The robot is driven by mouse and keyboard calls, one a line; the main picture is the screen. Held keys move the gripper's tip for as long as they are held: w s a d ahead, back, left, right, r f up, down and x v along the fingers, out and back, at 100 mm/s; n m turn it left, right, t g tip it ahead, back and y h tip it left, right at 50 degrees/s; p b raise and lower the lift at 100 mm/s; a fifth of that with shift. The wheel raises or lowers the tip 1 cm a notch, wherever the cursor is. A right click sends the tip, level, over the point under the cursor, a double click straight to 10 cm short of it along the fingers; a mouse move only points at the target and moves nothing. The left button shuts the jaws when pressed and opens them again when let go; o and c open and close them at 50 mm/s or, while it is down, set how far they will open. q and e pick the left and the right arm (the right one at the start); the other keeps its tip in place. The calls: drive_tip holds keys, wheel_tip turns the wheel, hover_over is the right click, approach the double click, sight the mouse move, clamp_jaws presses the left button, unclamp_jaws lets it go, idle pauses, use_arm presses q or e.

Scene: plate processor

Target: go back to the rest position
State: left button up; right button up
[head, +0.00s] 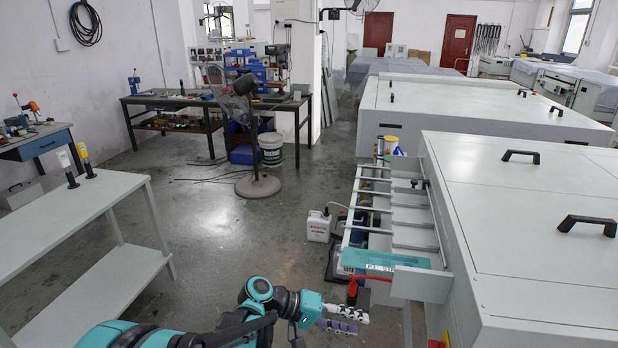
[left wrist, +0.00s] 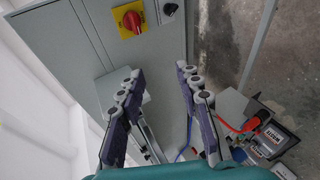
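My left gripper (head: 350,320) reaches in from the bottom of the head view, beside the front of the grey plate processor (head: 540,200). In the left wrist view the two finger rows of this gripper (left wrist: 160,90) stand well apart with nothing between them. It is open and empty. A grey cabinet face with a red and yellow rotary switch (left wrist: 131,20) lies beyond the fingertips. My right gripper is in neither view.
The processor's tray section (head: 425,285) sticks out, with a teal strip (head: 385,260) across it. A white jug (head: 318,226) stands on the floor nearby. A grey table (head: 70,215) is at left, with open floor between. A red connector (left wrist: 248,122) shows at right in the wrist view.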

use_arm(q)
drive_tip(key=s+a+t+y, duration=0.2)
drive_tip(key=s+a+y, duration=0.2)
drive_tip(key=a, duration=0.5)
drive_tip(key=s+a+r+t+y, duration=0.1)
drive_tip(key=s+a+y, duration=0.3)
drive_tip(key=a, duration=0.5)
drive_tip(key=s+a+t+y, duration=0.3)
drive_tip(key=s+a, duration=0.4)
drive_tip(key=a, duration=0.3)
drive_tip(key=shift+s+r+t+y, duration=0.2)
drive_tip(key=shift+s+t+y, duration=0.15)
drive_tip(key=shift+y, duration=0.55)
